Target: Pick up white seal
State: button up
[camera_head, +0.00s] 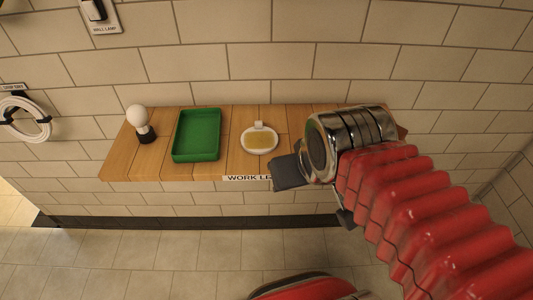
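A white oval ring with a small tab at its back and a tan middle, which looks like the white seal (259,151), lies on the wooden work ledge (113,165), right of the green tray. I cannot tell whether the tan middle is its own or the wood showing through. My gripper (313,196) is at the front right of it, under the chrome wrist. Its two dark fingers look apart, with nothing seen between them. One finger is close to the ring in the picture; the other is partly hidden by my red arm.
A green tray (197,135), seemingly empty, stands on the ledge. Left of it is a white bulb on a dark base (139,120). A white coiled cable (22,118) hangs on the tiled wall at left; a wall lamp switch (97,10) is above. My arm hides the ledge's right part.

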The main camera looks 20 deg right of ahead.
aim_at(258, 139)
jog(key=k, duration=0.35)
jog(key=u, duration=0.6)
jog(key=i, duration=1.05)
jog(key=u, duration=0.1)
